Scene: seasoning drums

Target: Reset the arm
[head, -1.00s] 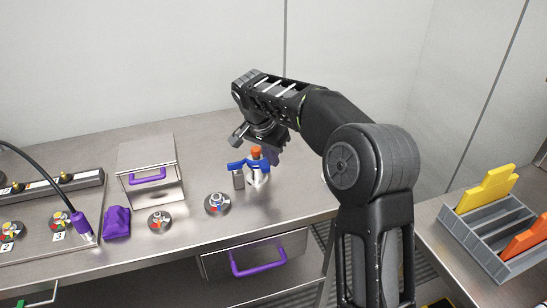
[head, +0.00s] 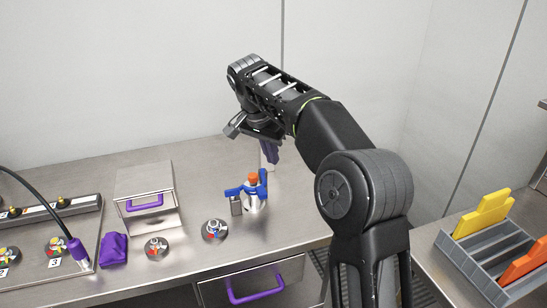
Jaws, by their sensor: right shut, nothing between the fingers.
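My right arm comes in from the right and reaches over the steel table (head: 300,205). My right gripper (head: 271,158) hangs at the arm's end, shut and empty, behind and above a small metal device with blue handles and an orange top (head: 252,198). The device stands upright on the table and appears apart from the gripper. The arm's wrist partly hides the gripper. My left gripper is not in view.
Two round metal discs with coloured spots (head: 214,230) (head: 157,248) sit left of the device. A steel box with a purple handle (head: 146,190), a purple cloth-like item (head: 114,250) and a purple-tipped hose (head: 77,250) are further left. A grey rack (head: 480,262) stands at the right.

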